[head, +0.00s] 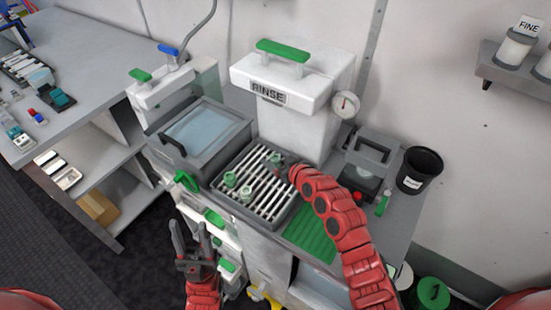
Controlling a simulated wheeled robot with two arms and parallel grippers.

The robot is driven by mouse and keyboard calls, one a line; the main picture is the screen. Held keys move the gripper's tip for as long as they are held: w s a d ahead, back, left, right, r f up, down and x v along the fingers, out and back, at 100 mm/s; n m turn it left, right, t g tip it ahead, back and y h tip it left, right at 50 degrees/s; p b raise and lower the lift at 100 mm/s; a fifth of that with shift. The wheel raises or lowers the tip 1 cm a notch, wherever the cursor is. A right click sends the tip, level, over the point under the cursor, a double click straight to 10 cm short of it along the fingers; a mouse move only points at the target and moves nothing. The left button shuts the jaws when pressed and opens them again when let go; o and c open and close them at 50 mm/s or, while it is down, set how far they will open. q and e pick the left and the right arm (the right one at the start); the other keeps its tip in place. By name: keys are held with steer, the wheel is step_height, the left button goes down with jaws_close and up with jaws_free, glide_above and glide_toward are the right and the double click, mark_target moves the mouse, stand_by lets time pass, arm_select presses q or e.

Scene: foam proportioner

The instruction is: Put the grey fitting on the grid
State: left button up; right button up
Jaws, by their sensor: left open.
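The grid (262,205) is a rack of pale bars in a dark tray on the grey counter. Several small pale green-grey fittings stand on it: one at its left (230,180), one near its front (246,192), one near its back (275,158). I cannot tell which, if any, is the grey fitting. My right gripper (281,168) is at the back right part of the grid, small and dark; its fingers and anything between them are unclear. My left gripper (190,230) is open and empty, pointing up, in front of the counter and left of the grid.
A lidded basin (197,132) with a dark handle stands left of the grid. The white RINSE tank (290,110) is behind it. A ribbed green mat (312,232) lies to the right, with a grey device (368,160) and black bin (418,170) beyond. A cluttered bench (90,60) is far left.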

steer(key=shift+r+p, duration=0.25)
steer(key=shift+p, duration=0.05)
steer(key=shift+s+d, duration=0.15)
steer(key=shift+d, duration=0.05)
steer(key=b+v, duration=0.2)
steer(key=v, duration=0.9)
steer(key=shift+s+d+b, duration=0.1)
steer(key=shift+s+b, duration=0.1)
steer(key=shift+b, duration=0.15)
steer(key=shift+s, duration=0.1)
